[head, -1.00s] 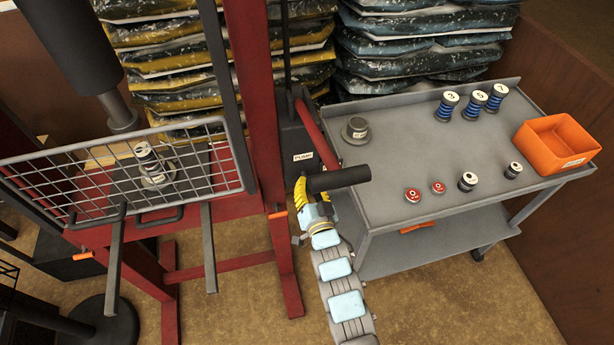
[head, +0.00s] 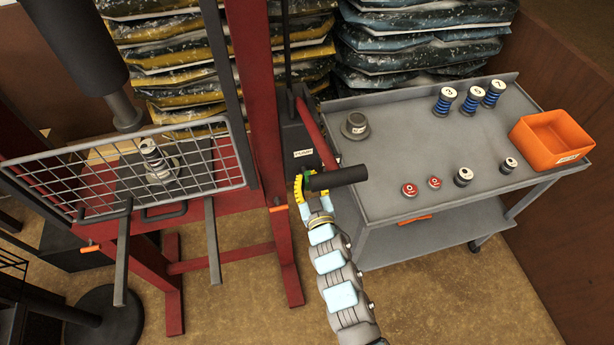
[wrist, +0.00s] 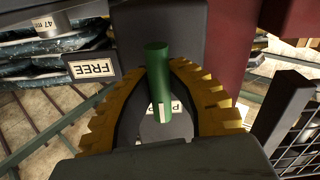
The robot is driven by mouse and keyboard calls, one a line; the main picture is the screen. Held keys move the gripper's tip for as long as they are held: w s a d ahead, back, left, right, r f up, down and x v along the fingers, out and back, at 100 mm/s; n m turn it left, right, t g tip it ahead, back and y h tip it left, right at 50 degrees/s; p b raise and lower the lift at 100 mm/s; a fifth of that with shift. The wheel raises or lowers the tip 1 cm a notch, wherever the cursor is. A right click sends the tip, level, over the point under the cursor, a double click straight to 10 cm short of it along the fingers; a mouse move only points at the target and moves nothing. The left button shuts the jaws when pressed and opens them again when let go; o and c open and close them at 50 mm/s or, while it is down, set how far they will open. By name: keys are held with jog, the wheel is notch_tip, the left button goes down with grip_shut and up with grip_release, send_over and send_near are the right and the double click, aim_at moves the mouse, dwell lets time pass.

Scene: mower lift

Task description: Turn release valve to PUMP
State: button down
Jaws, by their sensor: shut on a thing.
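The release valve shows in the wrist view as a green lever (wrist: 158,75) on a round grey hub (wrist: 166,128). A small white mark is on the lever's lower part. My gripper (wrist: 160,72) has its yellow ribbed fingers on both sides of the lever and is shut on it. A partly covered label (wrist: 176,107), with a "P" showing, lies behind the lever; a FREE label (wrist: 92,68) is to the left. In the head view my gripper (head: 303,187) is low at the pump, below its PUMP label (head: 303,153). The valve is mostly hidden there.
The black-ended pump handle (head: 338,178) juts right just above my gripper. The red press frame (head: 262,150) and mesh guard (head: 130,170) stand left.

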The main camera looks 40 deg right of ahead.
jog(key=shift+r, duration=0.1)
dwell(0.4)
jog(key=c, duration=0.9)
grip_release()
jog(key=shift+s, duration=0.1)
jog(key=v, duration=1.2)
jog(key=shift+a, duration=0.1)
